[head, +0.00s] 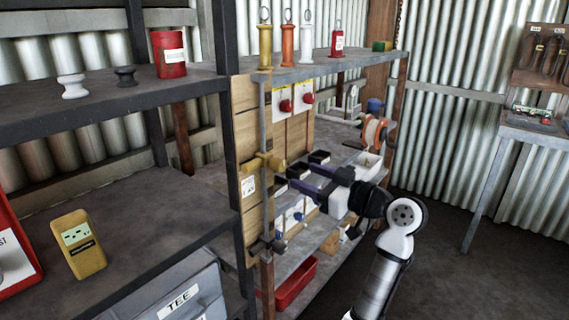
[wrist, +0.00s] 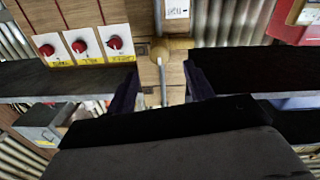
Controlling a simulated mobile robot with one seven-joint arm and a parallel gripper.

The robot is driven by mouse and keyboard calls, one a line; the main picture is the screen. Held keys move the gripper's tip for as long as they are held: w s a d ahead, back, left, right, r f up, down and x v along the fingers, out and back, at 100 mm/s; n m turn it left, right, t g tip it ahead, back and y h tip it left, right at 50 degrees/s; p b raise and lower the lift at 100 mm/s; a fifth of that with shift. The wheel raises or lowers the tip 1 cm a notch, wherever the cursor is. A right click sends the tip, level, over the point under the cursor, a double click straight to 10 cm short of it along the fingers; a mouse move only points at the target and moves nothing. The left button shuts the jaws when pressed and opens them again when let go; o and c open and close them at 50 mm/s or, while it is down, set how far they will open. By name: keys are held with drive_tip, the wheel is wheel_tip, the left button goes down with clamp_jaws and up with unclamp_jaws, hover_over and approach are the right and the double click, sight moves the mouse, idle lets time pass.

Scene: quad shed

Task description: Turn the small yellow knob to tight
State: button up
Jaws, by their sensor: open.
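The small yellow knob (head: 262,162) is part of a yellow fitting on an upright grey rod at the end of the wooden panel. In the wrist view a yellow fitting (wrist: 172,46) shows ahead, between the fingertips. My gripper (head: 291,178) is open, its two dark purple fingers pointing left toward the yellow fitting in the head view. In the wrist view my gripper (wrist: 163,76) has a finger on each side, with nothing held between them. The fingers look apart from the knob. I cannot read any tight mark on it.
A shelf post (head: 228,130) stands close left of the rod. Red knobs on white plates (wrist: 79,46) sit beside it in the wrist view. Dark bins (head: 299,170) stand behind my fingers. A red tray (head: 296,284) lies low down. The floor at right (head: 450,270) is clear.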

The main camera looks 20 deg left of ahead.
sight(283, 167)
drive_tip(key=p+x, duration=0.1)
drive_tip(key=x, duration=0.6)
drive_tip(key=shift+w+a, duration=0.1)
drive_tip(key=shift+a, duration=0.2)
drive_tip(key=shift+c, duration=0.4)
drive_tip(key=c, duration=0.9)
